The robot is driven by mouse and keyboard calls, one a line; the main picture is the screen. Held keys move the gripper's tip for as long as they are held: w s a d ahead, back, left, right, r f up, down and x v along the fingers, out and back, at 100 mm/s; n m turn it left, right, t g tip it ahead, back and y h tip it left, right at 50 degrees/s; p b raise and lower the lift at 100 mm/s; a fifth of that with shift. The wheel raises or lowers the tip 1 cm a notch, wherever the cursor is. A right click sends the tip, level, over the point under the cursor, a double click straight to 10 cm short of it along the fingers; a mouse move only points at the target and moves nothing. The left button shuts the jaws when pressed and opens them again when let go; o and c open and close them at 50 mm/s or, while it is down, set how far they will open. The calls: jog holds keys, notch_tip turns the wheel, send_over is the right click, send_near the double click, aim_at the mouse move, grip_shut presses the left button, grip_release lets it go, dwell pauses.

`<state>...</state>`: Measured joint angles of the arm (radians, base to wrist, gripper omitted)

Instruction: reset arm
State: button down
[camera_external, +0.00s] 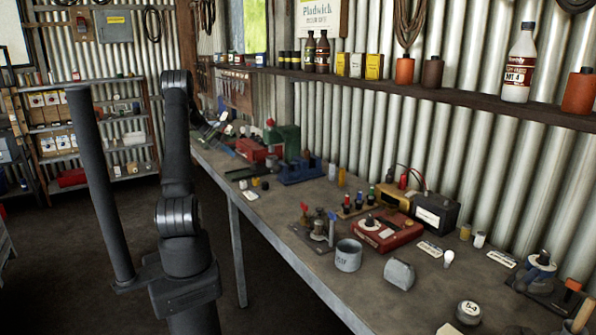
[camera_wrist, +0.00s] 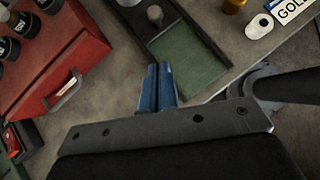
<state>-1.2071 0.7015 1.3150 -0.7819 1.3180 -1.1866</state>
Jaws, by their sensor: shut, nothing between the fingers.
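My gripper (camera_wrist: 160,82) shows in the wrist view with its two blue fingers side by side, shut and empty. The fingertips lie in front of a dark tray with a green floor (camera_wrist: 187,65); I cannot tell how high they are above it. In the external view my arm stands upright left of the workbench (camera_external: 262,209), its upper part reaching towards the far end of the bench. The gripper itself is not clear there.
In the wrist view a red box (camera_wrist: 50,52) with a handle is on the left, a white roll (camera_wrist: 259,26) at the upper right. The bench holds a blue holder (camera_external: 298,172), a grey cup (camera_external: 348,255) and a red case (camera_external: 388,235). A shelf (camera_external: 450,98) runs above.

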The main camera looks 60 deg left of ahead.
jog(key=x, duration=0.3)
jog(key=shift+w+d+f, duration=0.1)
jog(key=shift+w+f, duration=0.1)
jog(key=shift+f, duration=0.05)
jog(key=w, duration=0.1)
jog(key=w+d, duration=0.1)
jog(key=w+d+f, duration=0.1)
jog(key=w, duration=0.1)
jog(key=shift+f, duration=0.1)
jog(key=shift+w+d, duration=0.1)
jog(key=shift+w, duration=0.15)
